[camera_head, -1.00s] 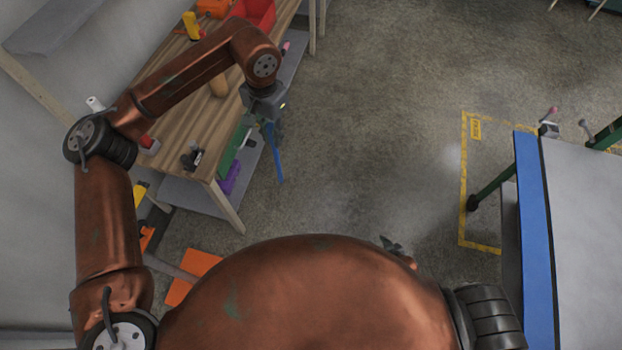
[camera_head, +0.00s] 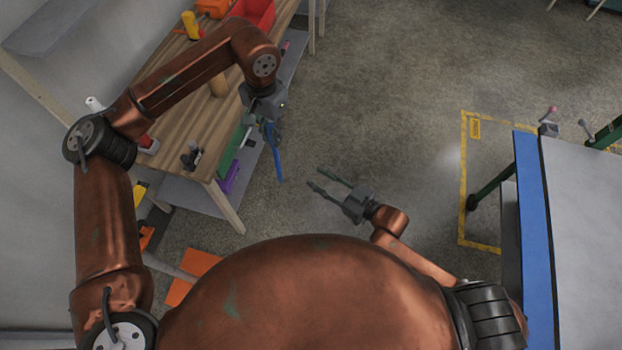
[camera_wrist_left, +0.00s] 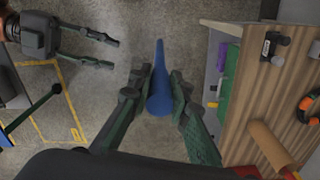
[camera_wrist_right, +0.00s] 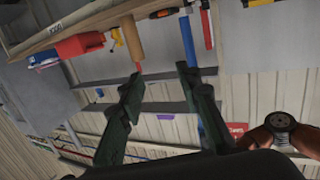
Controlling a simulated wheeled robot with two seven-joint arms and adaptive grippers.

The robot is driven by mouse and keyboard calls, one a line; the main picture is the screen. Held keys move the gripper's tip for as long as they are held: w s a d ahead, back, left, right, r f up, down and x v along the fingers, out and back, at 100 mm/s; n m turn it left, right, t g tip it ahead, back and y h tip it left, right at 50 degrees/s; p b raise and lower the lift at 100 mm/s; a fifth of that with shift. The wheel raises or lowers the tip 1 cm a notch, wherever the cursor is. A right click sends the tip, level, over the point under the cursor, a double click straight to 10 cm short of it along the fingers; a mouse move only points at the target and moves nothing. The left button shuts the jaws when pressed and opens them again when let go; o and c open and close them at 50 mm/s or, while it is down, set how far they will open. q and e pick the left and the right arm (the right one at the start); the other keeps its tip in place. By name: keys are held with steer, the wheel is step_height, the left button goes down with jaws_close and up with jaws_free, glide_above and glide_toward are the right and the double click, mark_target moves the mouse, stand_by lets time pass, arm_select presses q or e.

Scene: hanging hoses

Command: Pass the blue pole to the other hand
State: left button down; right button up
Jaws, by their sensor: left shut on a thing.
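The blue pole (camera_head: 277,160) hangs below my left gripper (camera_head: 268,125) in the head view, in front of the bench. In the left wrist view the pole (camera_wrist_left: 159,92) lies between the fingers of my left gripper (camera_wrist_left: 160,84), which is shut on it. My right gripper (camera_head: 316,178) is empty and open, fingers apart, to the right of and below the pole's lower end, with a gap between. It also shows in the left wrist view (camera_wrist_left: 114,54) at the upper left. A blue strip shows in the right wrist view; I cannot tell whether it is the pole.
A wooden workbench (camera_head: 205,125) with tools, a red bin (camera_head: 256,12) and a lower shelf stands at the left. A grey-topped table with a blue edge (camera_head: 535,230) stands at the right. The floor (camera_head: 380,110) between them is clear.

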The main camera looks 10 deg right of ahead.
steer(key=n+y, duration=0.1)
steer(key=y, duration=0.1)
glide_toward(278, 163)
steer(key=d, duration=0.1)
steer(key=shift+g, duration=0.4)
steer(key=x, duration=1.1)
steer(key=shift+a+r, duration=0.15)
steer(key=shift+a, duration=0.2)
steer(key=shift+c, duration=0.5)
arm_select(q)
steer(key=shift+w, duration=0.1)
arm_select(e)
jaws_close()
arm_select(q)
steer(key=c, duration=1.7)
jaws_free()
